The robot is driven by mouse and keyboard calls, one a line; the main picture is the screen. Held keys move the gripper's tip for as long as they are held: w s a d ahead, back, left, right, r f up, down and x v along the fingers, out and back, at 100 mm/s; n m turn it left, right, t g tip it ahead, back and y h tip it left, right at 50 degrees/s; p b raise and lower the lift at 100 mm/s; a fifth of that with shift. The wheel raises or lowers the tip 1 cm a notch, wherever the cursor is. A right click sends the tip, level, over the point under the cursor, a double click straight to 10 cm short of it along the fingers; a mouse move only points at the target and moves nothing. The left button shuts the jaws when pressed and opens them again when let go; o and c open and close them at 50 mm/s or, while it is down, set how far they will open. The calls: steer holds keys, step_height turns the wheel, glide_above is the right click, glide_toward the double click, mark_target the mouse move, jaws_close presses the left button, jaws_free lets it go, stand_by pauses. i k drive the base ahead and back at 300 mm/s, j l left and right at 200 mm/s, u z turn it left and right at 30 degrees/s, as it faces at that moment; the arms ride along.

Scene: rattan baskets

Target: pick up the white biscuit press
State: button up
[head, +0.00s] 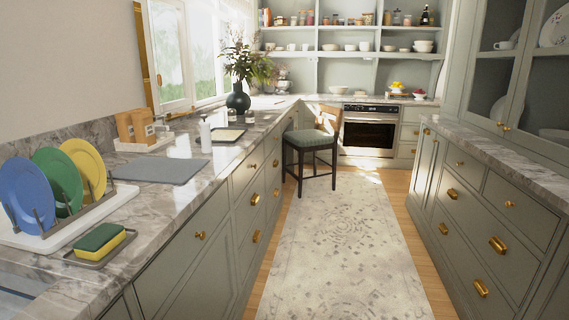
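A small white upright object with a narrow dark top (205,132) stands on the left marble counter (185,185), near the window. It could be the white biscuit press, but it is too small to tell. I see nothing else that I can clearly make out as the press. My gripper is not in view.
Near it are wooden blocks (136,127), a tray (229,135), a grey mat (158,170) and a dark vase (238,100). A dish rack with plates (62,182) and a sponge (100,238) are closer. A chair (309,150) stands beyond the rug (342,245), which is clear.

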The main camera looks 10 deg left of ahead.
mark_target(205, 130)
steer(key=i, duration=0.95)
steer(key=i+l, duration=0.15)
steer(key=i, duration=0.75)
